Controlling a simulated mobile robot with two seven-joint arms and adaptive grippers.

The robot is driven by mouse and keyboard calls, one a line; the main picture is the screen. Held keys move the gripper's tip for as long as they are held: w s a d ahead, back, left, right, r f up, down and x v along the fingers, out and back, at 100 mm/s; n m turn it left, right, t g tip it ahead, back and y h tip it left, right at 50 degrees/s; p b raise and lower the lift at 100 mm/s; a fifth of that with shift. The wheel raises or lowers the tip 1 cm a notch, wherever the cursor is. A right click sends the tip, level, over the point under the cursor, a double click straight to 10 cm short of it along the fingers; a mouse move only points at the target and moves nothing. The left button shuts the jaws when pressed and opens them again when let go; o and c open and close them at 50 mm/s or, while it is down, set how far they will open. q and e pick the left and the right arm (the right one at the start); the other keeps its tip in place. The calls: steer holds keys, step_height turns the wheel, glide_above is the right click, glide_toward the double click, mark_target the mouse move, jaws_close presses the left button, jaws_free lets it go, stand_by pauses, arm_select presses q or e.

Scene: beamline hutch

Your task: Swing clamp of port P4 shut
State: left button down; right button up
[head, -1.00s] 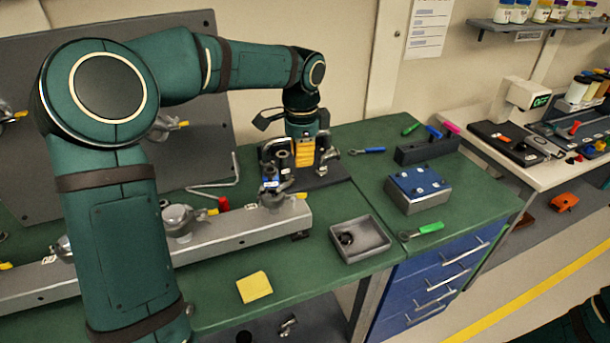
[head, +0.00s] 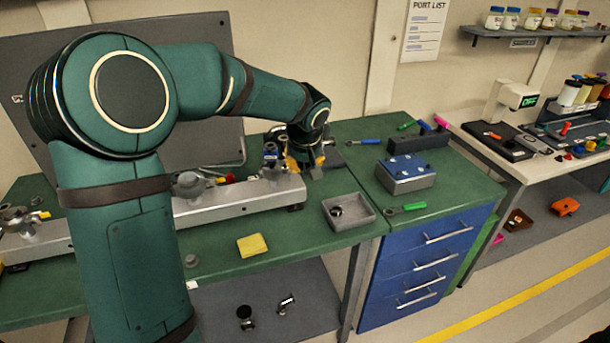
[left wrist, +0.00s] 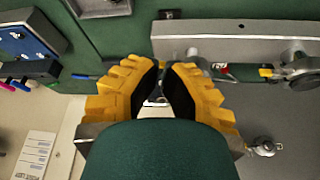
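The grey rail (head: 240,203) runs along the green bench. In the left wrist view its flat side (left wrist: 240,45) is at the top right. The port fitting (head: 271,165) at its right end is the likeliest P4; its label is unreadable and its clamp's position cannot be told. In the left wrist view a grey fitting (left wrist: 194,57) there is partly hidden by a finger. My left gripper (head: 304,165) is beside that rail end, pointing down. Its yellow fingers (left wrist: 164,72) are apart, with no clear object gripped between them.
Bench space in front of the rail is mostly clear.

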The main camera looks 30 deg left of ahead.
arm_select(q)
steer(key=w+a+f, duration=0.4)
steer(key=w+f, duration=0.2)
steer(key=f, duration=0.3)
steer(key=shift+a, duration=0.25)
steer(key=shift+w, duration=0.2)
steer(key=w+n+b, duration=0.1)
steer(key=w+a+n+b, duration=0.1)
steer(key=shift+w+a+n+g+y, duration=0.1)
steer(key=shift+w+n+g+y, duration=0.1)
steer(key=shift+n+g+y, duration=0.15)
steer(key=shift+w+a, duration=0.1)
steer(key=shift+a, duration=0.1)
steer(key=shift+d, duration=0.1)
